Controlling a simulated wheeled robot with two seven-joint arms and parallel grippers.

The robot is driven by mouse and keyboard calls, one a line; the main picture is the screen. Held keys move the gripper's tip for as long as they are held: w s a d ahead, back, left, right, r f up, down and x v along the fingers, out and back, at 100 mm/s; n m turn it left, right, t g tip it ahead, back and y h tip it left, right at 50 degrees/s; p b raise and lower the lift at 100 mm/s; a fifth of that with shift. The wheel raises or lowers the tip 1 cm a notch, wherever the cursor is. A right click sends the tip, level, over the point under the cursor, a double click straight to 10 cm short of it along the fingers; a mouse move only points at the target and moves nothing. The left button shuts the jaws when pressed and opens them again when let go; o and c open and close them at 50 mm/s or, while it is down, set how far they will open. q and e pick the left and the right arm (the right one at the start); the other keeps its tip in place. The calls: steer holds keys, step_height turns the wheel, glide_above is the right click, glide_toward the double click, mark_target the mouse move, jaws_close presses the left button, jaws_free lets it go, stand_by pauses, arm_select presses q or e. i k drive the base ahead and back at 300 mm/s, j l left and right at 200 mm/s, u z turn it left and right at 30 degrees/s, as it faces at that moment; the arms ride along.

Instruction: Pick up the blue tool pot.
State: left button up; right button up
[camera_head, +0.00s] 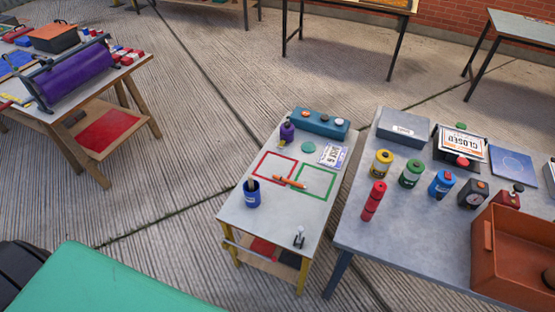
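The blue tool pot (252,198) stands upright near the left front part of a small grey-topped table (275,218) in the middle of the head view. It is a dark blue cup with a pale label, and a tool handle sticks up out of it. Nothing covers the pot from this view. Neither of my grippers is in view.
The small table also carries an orange tool (290,182), a red square outline, a green square outline (316,182) and a purple bottle (287,131). A larger table (375,238) with several canisters and an orange bin (510,255) stands at right. Open floor lies left.

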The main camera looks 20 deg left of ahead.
mark_target(252, 200)
steer(key=u, duration=0.85)
